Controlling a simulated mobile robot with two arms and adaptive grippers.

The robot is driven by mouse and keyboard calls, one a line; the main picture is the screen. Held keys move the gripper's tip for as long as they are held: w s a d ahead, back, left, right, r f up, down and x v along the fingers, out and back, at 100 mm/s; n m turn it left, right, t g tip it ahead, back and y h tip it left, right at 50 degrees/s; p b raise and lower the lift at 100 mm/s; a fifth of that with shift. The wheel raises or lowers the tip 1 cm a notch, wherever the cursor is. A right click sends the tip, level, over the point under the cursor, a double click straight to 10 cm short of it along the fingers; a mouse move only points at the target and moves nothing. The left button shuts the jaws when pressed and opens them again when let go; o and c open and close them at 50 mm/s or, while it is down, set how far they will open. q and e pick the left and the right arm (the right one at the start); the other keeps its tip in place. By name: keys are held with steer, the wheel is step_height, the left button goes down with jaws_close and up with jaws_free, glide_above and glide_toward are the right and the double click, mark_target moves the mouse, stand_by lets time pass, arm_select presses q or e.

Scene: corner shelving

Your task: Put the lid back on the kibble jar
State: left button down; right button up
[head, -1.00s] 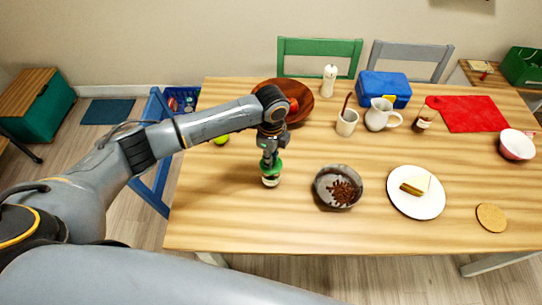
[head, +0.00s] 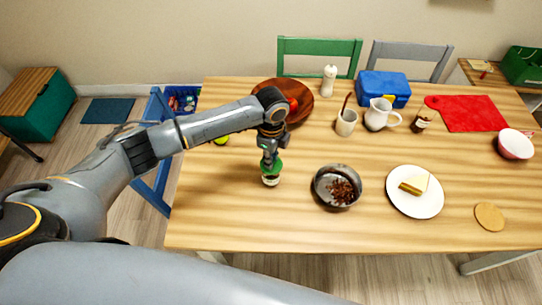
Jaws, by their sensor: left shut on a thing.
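The kibble jar (head: 271,181) is small, with a pale lower body, and stands upright on the table left of the metal bowl. The green lid (head: 272,168) is at its top, right under my left gripper (head: 270,158). My left gripper points straight down and is shut on the lid. The lid looks to be on or just above the jar's mouth; I cannot tell if it is fully seated. A metal bowl (head: 322,191) holding brown kibble (head: 341,190) stands to the right. My right gripper is not in view.
A wooden bowl (head: 302,113) with fruit stands behind my left arm. A white plate (head: 402,206) with a sandwich, a cork coaster (head: 489,217), a cup (head: 346,123), a white jug (head: 378,115) and a blue box (head: 385,88) stand to the right. The table's front left is clear.

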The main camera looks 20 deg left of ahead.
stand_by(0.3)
arm_select(q)
steer(key=c, duration=1.2)
jaws_free()
steer(key=shift+o, duration=0.3)
steer(key=o, duration=0.4)
steer(key=shift+o, duration=0.2)
steer(key=shift+r, duration=0.1)
steer(key=shift+r+p, duration=3.4)
steer(key=shift+p, duration=0.3)
steer(key=shift+c, duration=0.2)
